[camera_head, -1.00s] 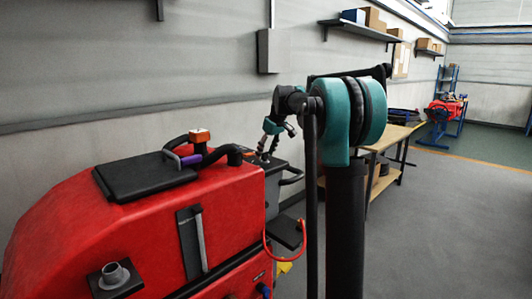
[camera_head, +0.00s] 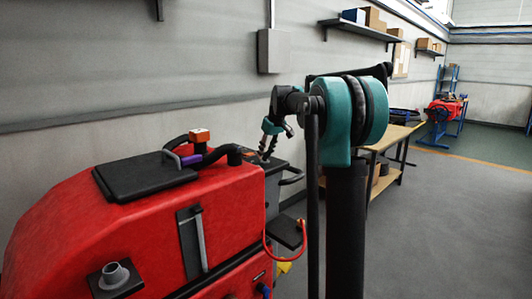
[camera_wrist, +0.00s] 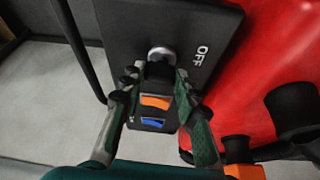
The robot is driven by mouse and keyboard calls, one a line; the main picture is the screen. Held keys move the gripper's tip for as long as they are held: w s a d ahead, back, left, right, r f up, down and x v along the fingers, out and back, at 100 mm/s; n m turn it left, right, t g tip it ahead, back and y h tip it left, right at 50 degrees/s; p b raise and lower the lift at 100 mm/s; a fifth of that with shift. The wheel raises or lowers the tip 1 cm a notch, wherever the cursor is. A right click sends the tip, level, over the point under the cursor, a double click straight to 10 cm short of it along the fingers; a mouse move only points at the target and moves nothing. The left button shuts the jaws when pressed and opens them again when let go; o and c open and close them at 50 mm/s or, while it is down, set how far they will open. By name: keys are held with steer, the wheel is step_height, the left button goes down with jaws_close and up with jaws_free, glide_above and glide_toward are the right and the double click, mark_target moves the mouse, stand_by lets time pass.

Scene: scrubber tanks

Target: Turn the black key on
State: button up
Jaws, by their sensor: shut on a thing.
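In the wrist view, the black key (camera_wrist: 158,70) sits in a round silver lock (camera_wrist: 161,53) on a dark panel (camera_wrist: 125,30). The word OFF is printed on the panel to the right of the lock. My gripper (camera_wrist: 160,80) has its two green fingers on either side of the key and is shut on it. The fingertips hide part of the key, so its exact angle is hard to tell. In the head view, my gripper (camera_head: 268,152) reaches down to the dark panel at the rear of the red scrubber (camera_head: 150,225); the key is too small to make out there.
An orange switch (camera_wrist: 155,102) and a blue switch (camera_wrist: 152,122) lie just below the key, between my fingers. A black bar handle (camera_head: 291,178) stands beside the panel. A wooden workbench (camera_head: 392,137) is further back, with open floor to the right.

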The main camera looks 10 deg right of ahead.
steer(key=m+h, duration=0.1)
steer(key=m, duration=0.2)
steer(key=m+h, duration=0.1)
steer(key=m, duration=0.1)
steer(key=shift+a+m+t, duration=0.2)
steer(key=shift+m+t, duration=0.2)
steer(key=m+h, duration=0.2)
steer(key=m, duration=0.2)
steer(key=shift+m, duration=0.4)
steer(key=shift+g, duration=0.3)
steer(key=o, duration=1.2)
steer(key=shift+c, duration=0.2)
steer(key=shift+a+r, duration=0.1)
steer(key=v, duration=1.1)
steer(key=shift+s+r, duration=0.25)
steer(key=shift+r, duration=0.1)
steer(key=shift+s+a, duration=0.1)
